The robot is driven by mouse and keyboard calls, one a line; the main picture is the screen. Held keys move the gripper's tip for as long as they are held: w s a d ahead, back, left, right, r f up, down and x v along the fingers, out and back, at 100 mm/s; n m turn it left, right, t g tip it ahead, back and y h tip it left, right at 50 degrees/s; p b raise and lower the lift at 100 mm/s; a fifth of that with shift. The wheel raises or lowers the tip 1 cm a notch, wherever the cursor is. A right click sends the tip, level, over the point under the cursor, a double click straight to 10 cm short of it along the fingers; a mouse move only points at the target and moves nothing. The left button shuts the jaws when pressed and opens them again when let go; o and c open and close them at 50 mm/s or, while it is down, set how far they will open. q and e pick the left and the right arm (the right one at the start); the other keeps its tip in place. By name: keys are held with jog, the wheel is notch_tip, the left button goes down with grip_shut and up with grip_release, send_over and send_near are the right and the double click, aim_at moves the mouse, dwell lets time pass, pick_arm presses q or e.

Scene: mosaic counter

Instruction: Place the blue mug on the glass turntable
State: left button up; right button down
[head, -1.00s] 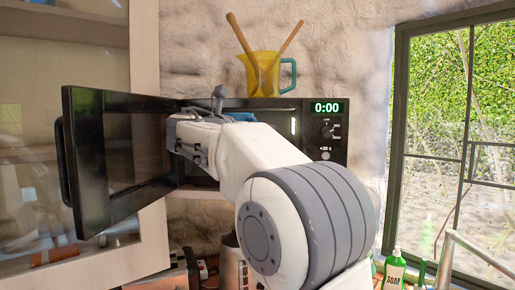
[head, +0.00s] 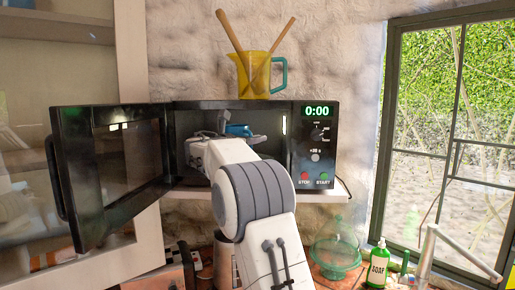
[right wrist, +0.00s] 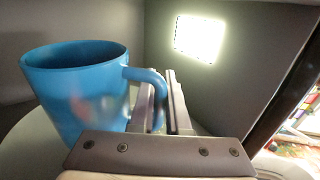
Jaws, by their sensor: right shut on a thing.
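The blue mug (head: 238,130) is inside the open microwave (head: 291,150). In the right wrist view the mug (right wrist: 75,95) is upright, with its handle toward my right gripper (right wrist: 163,95). The gripper is shut on the handle. In the head view my right gripper (head: 212,136) reaches into the cavity, partly hidden by my own arm. A pale round surface, which looks like the glass turntable (right wrist: 25,150), lies below the mug. I cannot tell whether the mug's base touches it. My left gripper is not in view.
The microwave door (head: 85,185) stands open to the left. A yellow jug (head: 258,75) with two wooden sticks stands on top. A green glass stand (head: 336,255) and a soap bottle (head: 378,264) are below right. The cavity's lit wall lamp (right wrist: 199,38) is close to the gripper.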

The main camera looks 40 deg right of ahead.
jog(key=shift+f, duration=0.75)
jog(key=shift+w+d+f+p, duration=0.25)
jog(key=shift+f+p, duration=0.35)
jog(key=shift+f, duration=0.1)
jog(key=shift+f, duration=0.15)
jog(key=c, duration=0.9)
grip_release()
